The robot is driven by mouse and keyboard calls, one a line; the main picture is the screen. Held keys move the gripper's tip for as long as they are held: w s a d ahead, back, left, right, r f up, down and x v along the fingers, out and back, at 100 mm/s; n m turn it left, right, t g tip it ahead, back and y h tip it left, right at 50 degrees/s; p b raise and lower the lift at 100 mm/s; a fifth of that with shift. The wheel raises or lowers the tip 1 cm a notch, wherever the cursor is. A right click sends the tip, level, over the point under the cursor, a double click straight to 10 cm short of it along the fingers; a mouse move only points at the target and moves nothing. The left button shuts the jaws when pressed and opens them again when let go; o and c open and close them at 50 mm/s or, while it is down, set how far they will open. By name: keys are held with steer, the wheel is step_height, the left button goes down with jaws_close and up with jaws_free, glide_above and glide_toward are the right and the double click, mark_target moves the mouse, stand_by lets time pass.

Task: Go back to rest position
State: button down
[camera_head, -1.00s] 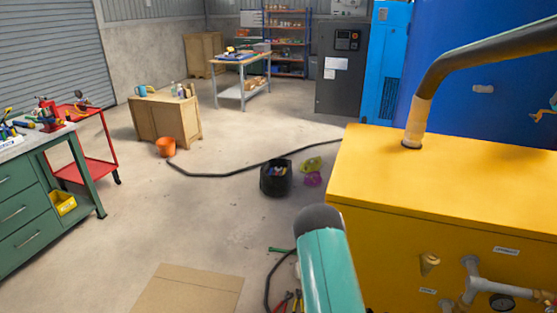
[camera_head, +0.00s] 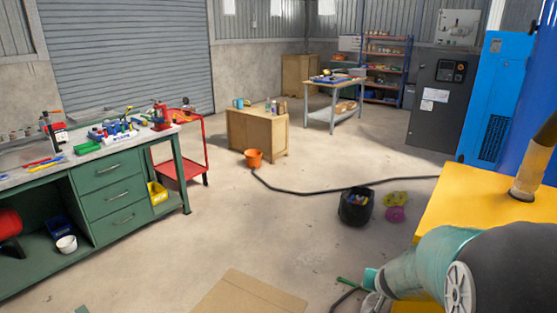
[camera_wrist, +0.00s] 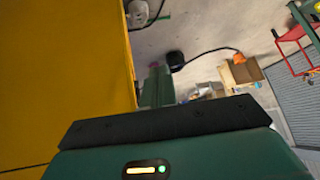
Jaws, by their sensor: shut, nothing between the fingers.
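My gripper (camera_wrist: 155,72) shows in the wrist view. Its narrow green fingers are together, with nothing between them, beyond a black bar and a green housing with a small light. The yellow tank housing (camera_wrist: 65,70) fills the left of that view, with the gripper to its right. In the head view, my teal and dark grey arm is bent at the lower right, in front of the yellow housing (camera_head: 465,205). I cannot make out the fingers there.
A black bucket (camera_head: 356,207) stands on the floor near a dark hose (camera_head: 310,192). A green workbench (camera_head: 115,205), a red cart (camera_head: 182,170) and a wooden cabinet (camera_head: 256,132) stand to the left. Flat cardboard (camera_head: 250,297) lies in front.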

steer(key=s+a+r+n+y, duration=0.35)
steer(key=s+a+r, duration=0.45)
steer(key=a+r, duration=0.5)
steer(key=s+a+r, duration=0.1)
steer(key=s+r, duration=0.1)
steer(key=s, duration=0.5)
steer(key=s+r+n+g+h, duration=0.1)
steer(key=s+r, duration=0.1)
steer(key=s, duration=0.4)
steer(key=shift+s+a+r, duration=0.35)
steer(key=shift+a, duration=0.05)
steer(key=shift+n, duration=0.25)
